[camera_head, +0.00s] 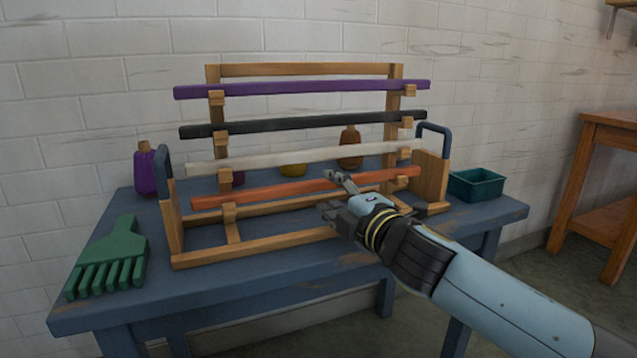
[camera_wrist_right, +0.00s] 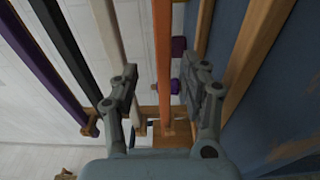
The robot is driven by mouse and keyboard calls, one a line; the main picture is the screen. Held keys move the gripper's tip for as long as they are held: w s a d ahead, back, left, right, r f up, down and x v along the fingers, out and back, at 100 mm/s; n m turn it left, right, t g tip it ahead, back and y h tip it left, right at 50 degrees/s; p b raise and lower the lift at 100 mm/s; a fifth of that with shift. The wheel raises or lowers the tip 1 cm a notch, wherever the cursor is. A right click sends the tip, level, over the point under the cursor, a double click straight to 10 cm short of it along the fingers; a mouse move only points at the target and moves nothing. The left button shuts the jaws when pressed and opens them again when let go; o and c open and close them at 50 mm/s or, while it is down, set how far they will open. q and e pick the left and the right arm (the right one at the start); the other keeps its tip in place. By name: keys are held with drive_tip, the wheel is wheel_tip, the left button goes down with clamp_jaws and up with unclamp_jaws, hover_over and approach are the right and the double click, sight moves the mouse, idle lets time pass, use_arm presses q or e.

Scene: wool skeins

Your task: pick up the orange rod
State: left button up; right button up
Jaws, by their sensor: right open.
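The orange rod (camera_head: 270,191) lies across the lowest pegs of a wooden rack (camera_head: 300,70) on the blue table. My right gripper (camera_head: 334,194) is open in front of the rod, right of its middle, with a finger overlapping the rod in the head view. In the right wrist view the orange rod (camera_wrist_right: 162,60) runs lengthwise between the two open fingers of my right gripper (camera_wrist_right: 162,95), with visible gaps on both sides. I cannot tell whether the rod lies at fingertip depth. My left gripper is in neither view.
Above it, the rack carries a white rod (camera_head: 270,160), a black rod (camera_head: 300,123) and a purple rod (camera_head: 300,88). A green comb-like tool (camera_head: 115,255) lies at the table's left. A green bin (camera_head: 476,185) stands at the right. Bottles (camera_head: 146,172) stand behind the rack.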

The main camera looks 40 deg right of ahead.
sight(322, 187)
drive_tip(key=w, duration=0.3)
drive_tip(key=w+d, duration=0.1)
drive_tip(key=w, duration=0.1)
drive_tip(key=shift+w+f, duration=0.2)
drive_tip(key=shift+w, duration=0.1)
clamp_jaws()
